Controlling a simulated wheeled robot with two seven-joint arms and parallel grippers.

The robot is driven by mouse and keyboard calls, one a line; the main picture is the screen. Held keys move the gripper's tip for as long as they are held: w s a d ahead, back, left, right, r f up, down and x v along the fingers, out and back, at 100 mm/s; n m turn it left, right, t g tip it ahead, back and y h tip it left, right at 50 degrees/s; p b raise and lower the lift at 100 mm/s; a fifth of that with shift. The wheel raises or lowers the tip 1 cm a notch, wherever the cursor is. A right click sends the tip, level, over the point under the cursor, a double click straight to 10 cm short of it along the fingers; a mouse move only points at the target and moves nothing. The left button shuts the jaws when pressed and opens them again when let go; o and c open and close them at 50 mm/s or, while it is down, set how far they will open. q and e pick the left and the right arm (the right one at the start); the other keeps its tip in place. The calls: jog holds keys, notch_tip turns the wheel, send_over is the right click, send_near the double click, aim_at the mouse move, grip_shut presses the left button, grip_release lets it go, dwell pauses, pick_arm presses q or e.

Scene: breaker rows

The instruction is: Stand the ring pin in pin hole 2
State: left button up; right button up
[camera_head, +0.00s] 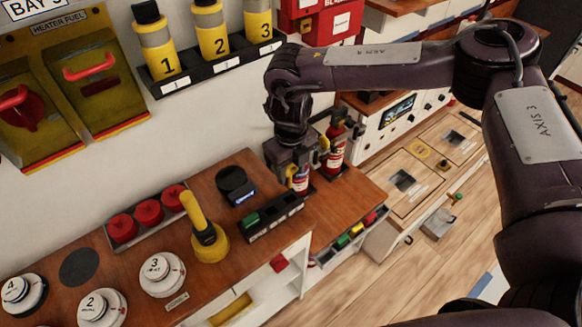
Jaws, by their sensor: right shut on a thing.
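My right gripper (304,168) points down at the back of the wooden counter, among small red extinguishers with white labels. One extinguisher (301,181) shows right under the gripper, and another extinguisher (335,156) stands just right of it. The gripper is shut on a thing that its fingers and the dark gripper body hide. I cannot make out the ring pin for certain, nor tell whether the gripper touches an extinguisher. I cannot pick out pin hole 2. My left gripper is not in view.
Numbered yellow bottles (211,29) stand on a wall shelf. Wooden floor (375,295) is open at lower right.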

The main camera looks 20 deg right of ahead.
aim_at(291, 184)
jog(key=shift+f, duration=0.1)
notch_tip(291, 184, down, 5)
jog(key=b, duration=0.3)
jog(key=shift+f+b, duration=0.4)
jog(key=shift+b, duration=0.05)
dwell(1.5)
jog(key=shift+f+b, duration=0.85)
jog(key=shift+f, duration=0.65)
jog(key=o, duration=1.1)
jog(key=shift+r, duration=0.1)
jog(key=shift+c, duration=0.2)
